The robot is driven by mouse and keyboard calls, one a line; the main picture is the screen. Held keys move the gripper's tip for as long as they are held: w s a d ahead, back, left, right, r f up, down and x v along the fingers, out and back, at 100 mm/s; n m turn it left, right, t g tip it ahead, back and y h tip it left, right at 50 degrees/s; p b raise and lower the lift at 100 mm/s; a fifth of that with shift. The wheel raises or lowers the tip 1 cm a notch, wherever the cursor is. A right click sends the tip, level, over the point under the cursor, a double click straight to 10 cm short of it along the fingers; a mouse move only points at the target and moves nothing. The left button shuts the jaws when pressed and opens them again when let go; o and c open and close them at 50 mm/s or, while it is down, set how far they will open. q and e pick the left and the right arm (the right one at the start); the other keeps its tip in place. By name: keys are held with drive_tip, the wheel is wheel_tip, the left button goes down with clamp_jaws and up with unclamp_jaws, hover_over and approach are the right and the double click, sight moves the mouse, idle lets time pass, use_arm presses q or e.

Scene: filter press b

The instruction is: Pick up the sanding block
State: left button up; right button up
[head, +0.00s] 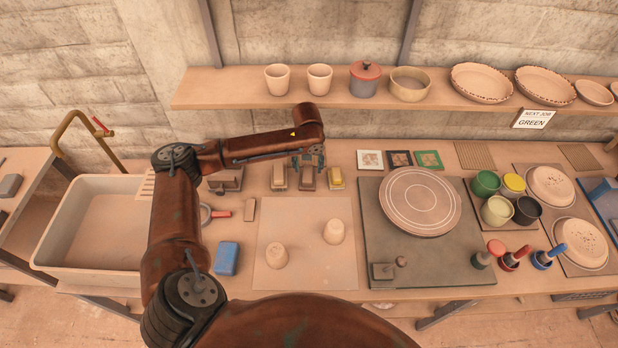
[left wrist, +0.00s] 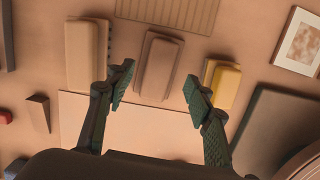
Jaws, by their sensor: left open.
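Three similar small blocks stand in a row on the bench behind a pale board. The middle one, a grey-brown block (head: 307,180), also shows in the left wrist view (left wrist: 160,66). To its left is a tan block (head: 278,178), and to its right a yellow-topped block (head: 336,178). No label tells which is the sanding block. My left gripper (head: 308,160) is open and empty, pointing down over the middle block. In the left wrist view its fingertips (left wrist: 157,88) lie to either side of that block, apart from it. My right gripper is out of view.
The pale board (head: 305,265) in front holds two small clay pieces. A dark board with a round plate (head: 420,200) stands right. Sample tiles (head: 400,159) lie behind it. A shelf (head: 230,90) with pots runs above. A sink (head: 95,220) is at left.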

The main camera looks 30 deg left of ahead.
sight(308, 172)
use_arm(q)
wheel_tip(308, 172, down, 4)
drive_tip(key=shift+w+a+f, duration=0.15)
drive_tip(key=shift+f, duration=0.1)
drive_tip(key=shift+f, duration=0.25)
idle(0.7)
drive_tip(key=c, duration=0.9)
